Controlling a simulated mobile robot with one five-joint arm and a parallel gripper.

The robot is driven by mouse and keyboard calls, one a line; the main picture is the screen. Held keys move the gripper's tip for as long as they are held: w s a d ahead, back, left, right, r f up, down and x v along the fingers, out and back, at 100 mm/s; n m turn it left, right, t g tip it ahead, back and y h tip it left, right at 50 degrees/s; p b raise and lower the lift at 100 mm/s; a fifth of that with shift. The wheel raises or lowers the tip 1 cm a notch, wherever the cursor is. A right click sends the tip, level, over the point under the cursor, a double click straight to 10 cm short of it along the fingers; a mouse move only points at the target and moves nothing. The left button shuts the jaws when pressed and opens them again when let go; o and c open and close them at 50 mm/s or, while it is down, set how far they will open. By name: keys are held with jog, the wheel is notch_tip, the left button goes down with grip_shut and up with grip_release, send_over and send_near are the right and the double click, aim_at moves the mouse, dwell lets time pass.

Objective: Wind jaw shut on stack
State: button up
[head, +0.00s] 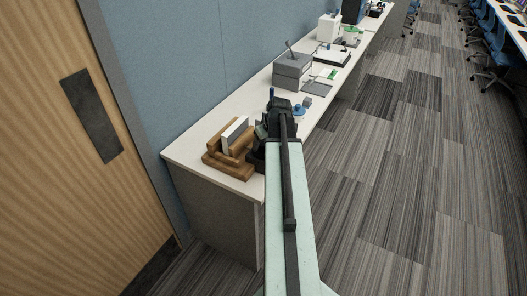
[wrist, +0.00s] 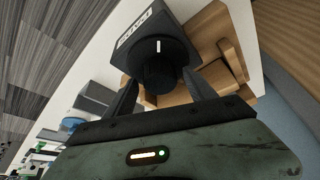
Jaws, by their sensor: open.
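A brown wooden press (head: 228,167) stands at the near end of the white counter, with a pale upright stack (head: 235,134) between its wooden parts. A round black knob (wrist: 160,72) with a white index mark projects from this block. My gripper (wrist: 158,88) is open, with one finger on each side of the knob; I cannot tell whether they touch it. In the head view my gripper (head: 262,132) is right of the press, and my arm hides part of that area.
The white counter (head: 215,130) runs along a blue partition. Beyond my gripper are a blue round item (head: 299,110), a small grey block (head: 307,101) and a grey box (head: 292,72). A wooden door (head: 120,190) is at left. Carpeted floor (head: 400,170) is open at right.

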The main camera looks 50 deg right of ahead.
jog(key=shift+w+f, duration=0.1)
jog(key=shift+f, duration=0.15)
jog(key=c, duration=1.3)
jog(key=shift+c, duration=0.3)
jog(key=shift+m, duration=0.3)
jog(key=m+h, duration=0.1)
jog(key=m, duration=0.1)
jog(key=m+g+h, duration=0.1)
jog(key=m, duration=0.2)
jog(key=m+g, duration=0.1)
jog(key=m, duration=0.1)
jog(key=m+g+h, duration=0.1)
jog(key=m, duration=0.2)
jog(key=shift+w+m, duration=0.1)
jog(key=shift+m, duration=0.2)
jog(key=m+g, duration=0.1)
jog(key=m, duration=0.1)
jog(key=m+g, duration=0.1)
jog(key=m, duration=0.2)
jog(key=shift+d+m, duration=0.1)
jog(key=shift+m, duration=0.2)
jog(key=shift+m+g, duration=1)
jog(key=shift+m, duration=1.5)
